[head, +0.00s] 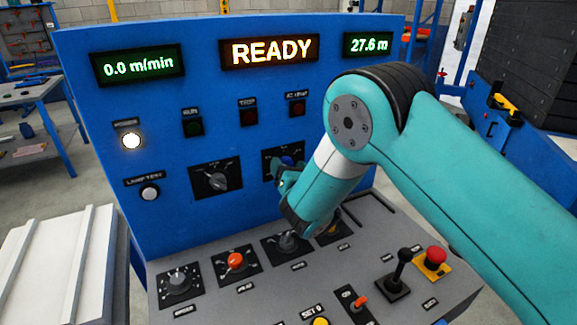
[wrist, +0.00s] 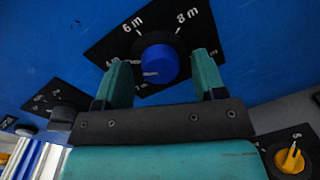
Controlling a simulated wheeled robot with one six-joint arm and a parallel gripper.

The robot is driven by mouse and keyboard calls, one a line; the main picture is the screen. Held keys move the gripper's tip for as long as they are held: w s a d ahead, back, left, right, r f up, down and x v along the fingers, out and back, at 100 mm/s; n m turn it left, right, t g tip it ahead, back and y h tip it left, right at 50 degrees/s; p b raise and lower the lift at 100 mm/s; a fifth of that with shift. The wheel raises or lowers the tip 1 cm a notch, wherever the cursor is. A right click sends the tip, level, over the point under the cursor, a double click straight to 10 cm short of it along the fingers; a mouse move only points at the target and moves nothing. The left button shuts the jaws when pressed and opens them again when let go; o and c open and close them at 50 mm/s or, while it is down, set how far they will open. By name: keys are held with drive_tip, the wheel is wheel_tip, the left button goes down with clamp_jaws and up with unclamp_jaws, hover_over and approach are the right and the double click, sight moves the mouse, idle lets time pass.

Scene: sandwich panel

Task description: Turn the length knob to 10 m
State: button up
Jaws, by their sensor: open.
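The length knob is a round blue knob (wrist: 159,62) on a black plate (wrist: 110,45) marked in metres; "6 m" and "8 m" read clearly in the wrist view, the lower marks are partly hidden. A faint light line shows on the knob's face, but I cannot tell surely which mark it points to. My gripper (wrist: 163,75) is open, one finger on each side of the knob, with a gap visible at each side. In the head view the blue knob (head: 287,160) shows just above my gripper, partly hidden by my arm.
The upright blue panel (head: 90,85) shows a lit READY display (head: 269,51) and a "27.6 m" readout (head: 368,45). A grey selector (head: 217,179) is left of the knob. Below, the desk carries an orange knob (head: 236,261), a black lever (head: 402,262) and a red button (head: 436,255).

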drive_tip(key=c, duration=0.9)
drive_tip(key=shift+m, duration=0.3)
drive_tip(key=m+y+b, duration=0.1)
drive_tip(key=m+b, duration=0.4)
drive_tip(key=m, duration=0.6)
drive_tip(key=m+g+y+b, duration=0.1)
drive_tip(key=m+b, duration=0.5)
drive_tip(key=m, duration=0.5)
drive_tip(key=m+b, duration=0.6)
drive_tip(key=m, duration=0.5)
drive_tip(key=shift+d+f+y, duration=0.15)
drive_tip(key=shift+f+y, duration=0.05)
drive_tip(key=shift+y, duration=0.2)
drive_tip(key=shift+m+b, duration=0.3)
